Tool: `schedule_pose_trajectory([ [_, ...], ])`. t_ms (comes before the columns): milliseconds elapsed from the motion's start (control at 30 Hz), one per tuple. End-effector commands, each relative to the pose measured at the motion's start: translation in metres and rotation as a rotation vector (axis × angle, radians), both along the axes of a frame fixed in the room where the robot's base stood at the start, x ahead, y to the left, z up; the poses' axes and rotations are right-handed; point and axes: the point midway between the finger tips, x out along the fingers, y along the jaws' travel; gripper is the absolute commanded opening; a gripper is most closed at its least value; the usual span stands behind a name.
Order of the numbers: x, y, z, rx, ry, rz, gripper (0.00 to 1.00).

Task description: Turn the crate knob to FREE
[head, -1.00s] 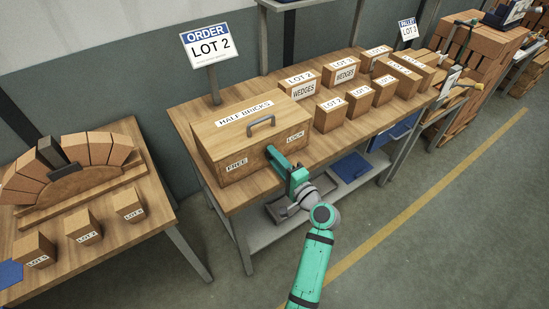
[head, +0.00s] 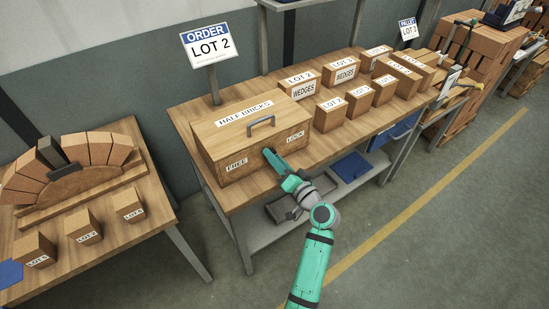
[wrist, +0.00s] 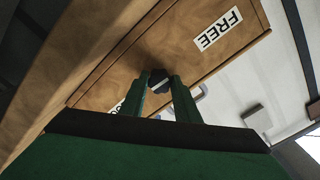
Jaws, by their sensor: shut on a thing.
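The wooden crate (head: 228,143) marked HALF BRICKS stands closed on the bench, with a handle (head: 262,122) on its lid. Its front carries a FREE label (head: 236,165) at left and a LOCK label (head: 295,136) at right. My gripper (wrist: 160,83) is shut on the dark crate knob (wrist: 159,86), with one finger on each side. A pale line shows on the knob, but I cannot tell which label it points at. The FREE label (wrist: 219,29) is clear in the wrist view; the other label is mostly behind a finger. In the head view my gripper (head: 268,153) covers the knob.
Several LOT boxes (head: 331,114) stand right of the crate on the bench (head: 222,199). An ORDER LOT 2 sign (head: 209,45) stands behind it. A shelf with grey and blue trays lies below. Another table (head: 155,207) with a brick arch is at left.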

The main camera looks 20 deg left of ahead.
Motion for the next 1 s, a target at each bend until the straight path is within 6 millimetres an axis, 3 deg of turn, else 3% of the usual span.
schedule_pose_trajectory([
  [533,-0.0005,-0.0001,-0.0019,-0.017,-0.017,0.0,0.06],
  [567,-0.0005,-0.0001,-0.0019,-0.017,-0.017,0.0,0.33],
  [633,-0.0005,-0.0001,-0.0017,-0.017,-0.017,0.0,0.47],
  [1000,-0.0025,-0.0038,-0.0009,-0.015,-0.018,-0.001,0.47],
])
